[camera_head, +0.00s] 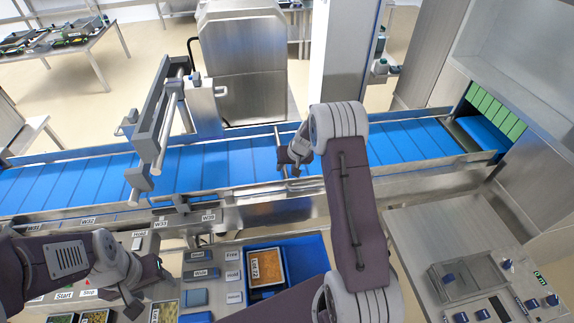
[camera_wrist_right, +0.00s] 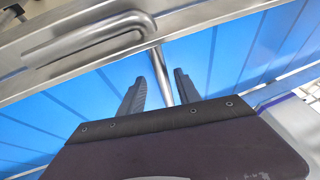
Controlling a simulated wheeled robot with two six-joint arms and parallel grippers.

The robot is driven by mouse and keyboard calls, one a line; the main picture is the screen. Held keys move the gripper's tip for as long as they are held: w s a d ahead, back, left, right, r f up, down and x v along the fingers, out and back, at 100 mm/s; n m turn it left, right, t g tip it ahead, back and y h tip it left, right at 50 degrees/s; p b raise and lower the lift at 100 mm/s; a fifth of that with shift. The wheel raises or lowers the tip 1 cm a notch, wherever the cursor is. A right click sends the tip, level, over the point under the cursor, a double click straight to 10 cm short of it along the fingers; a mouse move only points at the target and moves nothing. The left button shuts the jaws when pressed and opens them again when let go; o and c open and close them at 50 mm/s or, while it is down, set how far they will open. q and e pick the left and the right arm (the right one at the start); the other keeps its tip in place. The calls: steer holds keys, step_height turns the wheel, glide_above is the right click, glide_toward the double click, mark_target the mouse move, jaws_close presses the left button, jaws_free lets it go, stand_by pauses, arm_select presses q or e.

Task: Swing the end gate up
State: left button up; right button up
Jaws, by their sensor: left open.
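A thin metal bar (camera_head: 279,140), which looks like part of the end gate, lies across the blue belt; I cannot be sure it is the gate. My right gripper (camera_head: 287,158) is low over the belt beside it. In the right wrist view a metal rod (camera_wrist_right: 161,73) runs between the two fingers of this gripper (camera_wrist_right: 160,88), which stand apart with gaps beside the rod. A bent metal bar (camera_wrist_right: 90,42) lies along the rail there. My left gripper (camera_head: 141,286) is open and empty, above the control panel at the lower left.
The blue conveyor belt (camera_head: 90,179) runs across the view between metal rails. A grey upright frame with rods (camera_head: 152,130) stands over its left part. Below are a blue bin (camera_head: 312,256), labelled blocks and a Start/Stop panel. A metal console (camera_head: 440,225) stands at the right.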

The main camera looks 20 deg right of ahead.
steer(key=shift+a, duration=0.3)
steer(key=shift+w+d+f, duration=0.1)
steer(key=shift+d, duration=0.05)
jaws_close()
stand_by(1.1)
